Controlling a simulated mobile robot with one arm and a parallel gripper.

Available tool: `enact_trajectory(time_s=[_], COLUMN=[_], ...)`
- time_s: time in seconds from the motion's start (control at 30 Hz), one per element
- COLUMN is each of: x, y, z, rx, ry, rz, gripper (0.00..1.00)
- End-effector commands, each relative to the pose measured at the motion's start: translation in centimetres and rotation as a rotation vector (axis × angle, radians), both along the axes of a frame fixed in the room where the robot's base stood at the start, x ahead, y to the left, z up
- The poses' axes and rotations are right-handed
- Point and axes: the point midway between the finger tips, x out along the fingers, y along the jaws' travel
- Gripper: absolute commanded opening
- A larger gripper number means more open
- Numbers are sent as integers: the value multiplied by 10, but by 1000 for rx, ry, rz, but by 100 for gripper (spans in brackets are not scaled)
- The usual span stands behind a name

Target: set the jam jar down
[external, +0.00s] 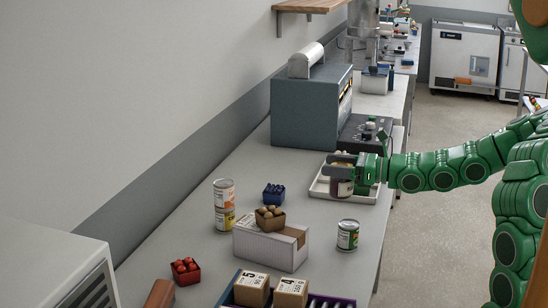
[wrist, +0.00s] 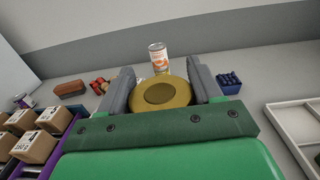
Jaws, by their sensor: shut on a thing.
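The jam jar (external: 341,188) is dark with a gold lid. My gripper (external: 342,164) is shut on it and holds it upright. In the wrist view the round lid (wrist: 161,95) shows between the two grey fingers, and the jar's body is hidden below it. In the external view the jar overlaps a white tray (external: 318,190) on the counter. In the wrist view the tray (wrist: 283,122) lies to the right of the gripper. I cannot tell whether the jar touches any surface.
A blue-grey machine (external: 310,112) stands behind the tray. Nearer are a single can (external: 347,235), stacked cans (external: 224,205), a blue basket (external: 273,194), a white box (external: 270,246) bearing a brown basket, a red basket (external: 186,271) and a crate of cartons (external: 235,290). Counter between tray and single can is clear.

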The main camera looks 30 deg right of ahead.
Motion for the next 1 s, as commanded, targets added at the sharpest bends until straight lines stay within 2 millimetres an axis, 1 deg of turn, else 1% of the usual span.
enact_trajectory(time_s=[0.07,0.17,0.4,0.67,1.0], x=[5,18,64,112,171], y=[0,-1,-9,-18,-32], z=[2,4,11,14,13], rx=[0,0,-1,-1,-2], ry=[-1,-1,-1,1,0], rz=[-12,-39,-147,-274,-460], gripper=[19,19,19,19,19])
